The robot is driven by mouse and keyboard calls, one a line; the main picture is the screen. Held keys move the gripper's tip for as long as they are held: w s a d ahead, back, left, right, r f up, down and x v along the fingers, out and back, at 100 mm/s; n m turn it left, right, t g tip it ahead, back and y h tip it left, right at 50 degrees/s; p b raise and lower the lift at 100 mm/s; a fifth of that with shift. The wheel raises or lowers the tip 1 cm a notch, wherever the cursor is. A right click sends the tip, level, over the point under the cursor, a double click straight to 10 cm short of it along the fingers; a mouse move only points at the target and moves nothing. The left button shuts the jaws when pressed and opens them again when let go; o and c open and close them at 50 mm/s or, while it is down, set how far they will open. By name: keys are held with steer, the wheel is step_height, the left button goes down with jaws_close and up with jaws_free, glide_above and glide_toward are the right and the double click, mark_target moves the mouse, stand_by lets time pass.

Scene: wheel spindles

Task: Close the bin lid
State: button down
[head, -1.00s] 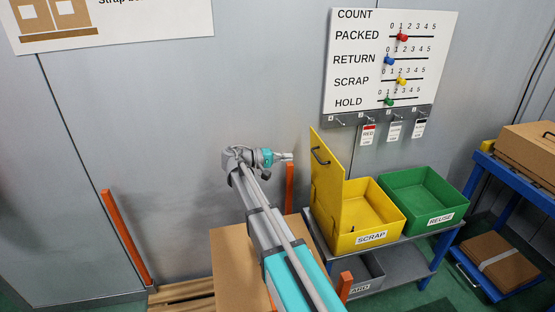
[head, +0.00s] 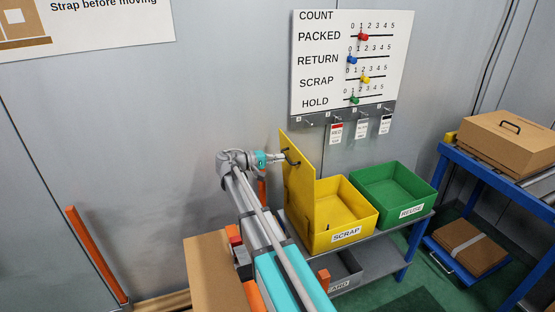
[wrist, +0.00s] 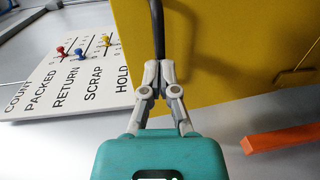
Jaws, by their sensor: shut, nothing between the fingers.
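The yellow bin labelled SCRAP (head: 345,235) stands on a grey table, with its inside open to view. Its yellow lid (head: 299,190) stands upright along the bin's left side and fills much of the wrist view (wrist: 225,60). A dark handle (wrist: 157,25) is on the lid face turned toward my gripper. My gripper (head: 284,157) is at the upper part of the lid, on its left side. In the wrist view my gripper (wrist: 158,66) is shut, with its tips at the lower end of the handle. I cannot tell whether they touch it.
A green bin labelled REUSE (head: 395,195) stands right of the yellow one. A count board (head: 345,65) with hanging tags is on the wall behind. A blue table (head: 490,175) with a cardboard box is at the right. An orange post (wrist: 280,138) shows near the lid.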

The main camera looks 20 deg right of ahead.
steer(key=shift+d, duration=0.1)
steer(key=shift+d+r+y+p, duration=0.25)
steer(key=shift+d+p, duration=0.3)
steer(key=shift+p, duration=0.1)
steer(key=shift+d+r+y+p, duration=0.25)
steer(key=shift+d+p, duration=0.25)
steer(key=shift+p, duration=0.1)
steer(key=d+f+y+p, duration=0.3)
steer(key=d+y+p, duration=0.5)
steer(key=d, duration=1.2)
steer(key=d+f+y+b, duration=0.3)
steer(key=d+f+b, duration=0.4)
steer(key=f, duration=0.2)
steer(key=d+f+y+b, duration=0.4)
steer(key=d+f+b, duration=0.2)
steer(key=f+b, duration=0.2)
step_height(320, 180, down, 2)
steer(key=shift+d+f+b, duration=0.2)
steer(key=shift+d+b, duration=0.1)
steer(key=shift+d, duration=0.1)
steer(key=shift+s, duration=0.3)
steer(key=shift+d+r, duration=0.1)
steer(key=shift+r, duration=0.05)
